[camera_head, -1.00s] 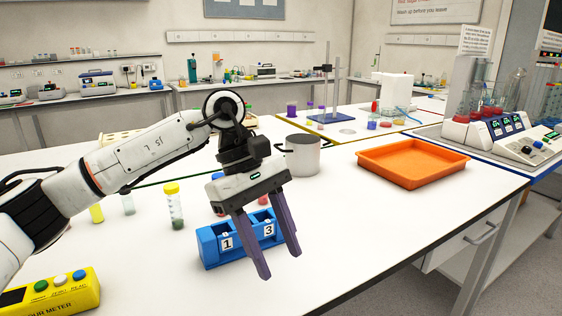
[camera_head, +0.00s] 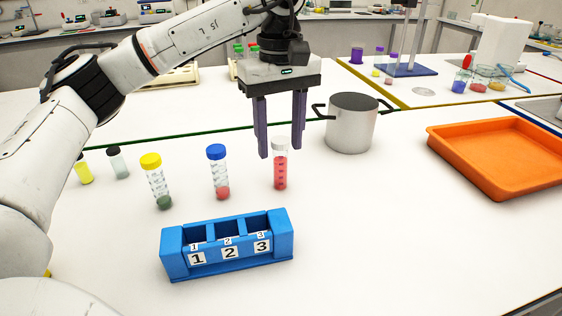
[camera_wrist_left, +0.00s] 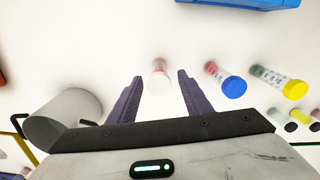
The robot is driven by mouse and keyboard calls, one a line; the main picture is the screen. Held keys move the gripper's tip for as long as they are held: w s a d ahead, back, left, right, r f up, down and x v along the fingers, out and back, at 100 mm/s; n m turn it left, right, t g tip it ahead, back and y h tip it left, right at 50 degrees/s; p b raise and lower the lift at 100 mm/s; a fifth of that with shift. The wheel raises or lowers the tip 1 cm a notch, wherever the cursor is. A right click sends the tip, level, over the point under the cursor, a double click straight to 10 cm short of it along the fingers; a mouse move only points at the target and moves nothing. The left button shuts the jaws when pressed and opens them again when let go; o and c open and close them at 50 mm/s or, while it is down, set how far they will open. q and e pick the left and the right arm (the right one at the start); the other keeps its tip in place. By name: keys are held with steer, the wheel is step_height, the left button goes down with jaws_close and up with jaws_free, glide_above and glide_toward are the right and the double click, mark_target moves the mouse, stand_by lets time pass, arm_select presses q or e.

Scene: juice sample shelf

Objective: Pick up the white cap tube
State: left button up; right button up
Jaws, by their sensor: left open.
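The white cap tube (camera_head: 280,172) stands upright on the white table with red liquid in it. My left gripper (camera_head: 281,152) is open and points down, above and close to this tube. In the left wrist view the white cap tube (camera_wrist_left: 160,72) lies between the two purple fingers of my left gripper (camera_wrist_left: 160,78), touching neither. My right gripper is not in view.
A blue cap tube (camera_head: 218,175) and a yellow cap tube (camera_head: 156,185) stand to the left. A blue numbered rack (camera_head: 229,267) with empty slots is in front. A metal pot (camera_head: 350,128) and an orange tray (camera_head: 510,190) are at right. The front right table is clear.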

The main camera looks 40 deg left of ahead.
mark_target(281, 157)
arm_select(q)
step_height(281, 157, down, 5)
steer(key=shift+r, duration=0.2)
steer(key=shift+w, duration=0.1)
steer(key=shift+c, duration=0.6)
steer(key=c, duration=0.9)
step_height(281, 157, up, 10)
steer(key=shift+r+p, duration=0.1)
steer(key=shift+p, duration=0.35)
steer(key=shift+c, duration=0.2)
